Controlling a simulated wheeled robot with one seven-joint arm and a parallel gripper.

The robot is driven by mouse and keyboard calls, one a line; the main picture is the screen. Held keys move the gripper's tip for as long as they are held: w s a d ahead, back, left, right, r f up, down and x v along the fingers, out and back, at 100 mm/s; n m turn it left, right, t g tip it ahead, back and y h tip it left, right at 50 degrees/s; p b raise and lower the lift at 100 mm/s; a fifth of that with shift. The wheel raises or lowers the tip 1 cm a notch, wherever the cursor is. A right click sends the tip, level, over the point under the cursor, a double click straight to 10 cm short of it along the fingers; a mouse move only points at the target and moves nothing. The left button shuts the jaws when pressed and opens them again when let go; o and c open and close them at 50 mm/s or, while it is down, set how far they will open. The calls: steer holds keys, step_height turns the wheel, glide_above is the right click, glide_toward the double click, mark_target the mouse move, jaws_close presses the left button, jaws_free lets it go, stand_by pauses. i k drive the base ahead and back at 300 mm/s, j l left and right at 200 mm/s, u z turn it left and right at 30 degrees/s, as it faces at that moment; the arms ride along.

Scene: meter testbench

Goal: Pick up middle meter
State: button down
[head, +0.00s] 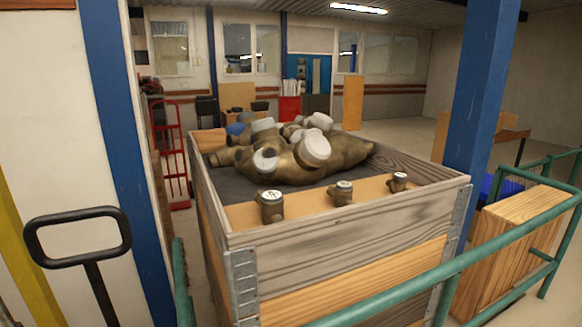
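Three small brass-brown meters stand in a row on the light wooden strip along the near inside edge of a large wooden crate (340,232). The middle meter (341,194) has a pale round top face and stands apart from its neighbours. The left meter (271,207) is nearer and looks larger. The right meter (398,182) looks smallest. The crate's near wall rises in front of them and may hide their bases. My gripper is not in view.
A heap of larger brown meters with white caps (305,152) lies behind the row. Green railings (450,262) cross the front right. A blue post (487,95) stands at the crate's right corner. A black loop handle (78,237) stands at the left.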

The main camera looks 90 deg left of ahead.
mark_target(343, 192)
steer(key=i+u, duration=0.1)
steer(key=u, duration=0.3)
steer(key=j+u, duration=0.1)
steer(key=u, duration=0.35)
steer(key=i+u, duration=0.15)
steer(key=u, duration=0.25)
steer(key=i+l+u, duration=0.1)
steer(key=u, duration=0.75)
steer(key=i+l+u, duration=0.4)
steer(key=l+u, duration=0.15)
steer(key=i+l+u, duration=0.15)
steer(key=l+u, duration=0.15)
steer(key=i+l+u, duration=0.1)
steer(key=l+u, duration=0.2)
steer(key=l, duration=0.2)
steer(key=l+u, duration=0.55)
steer(key=l, duration=0.3)
steer(key=l+u, duration=0.15)
steer(key=l, duration=2.4)
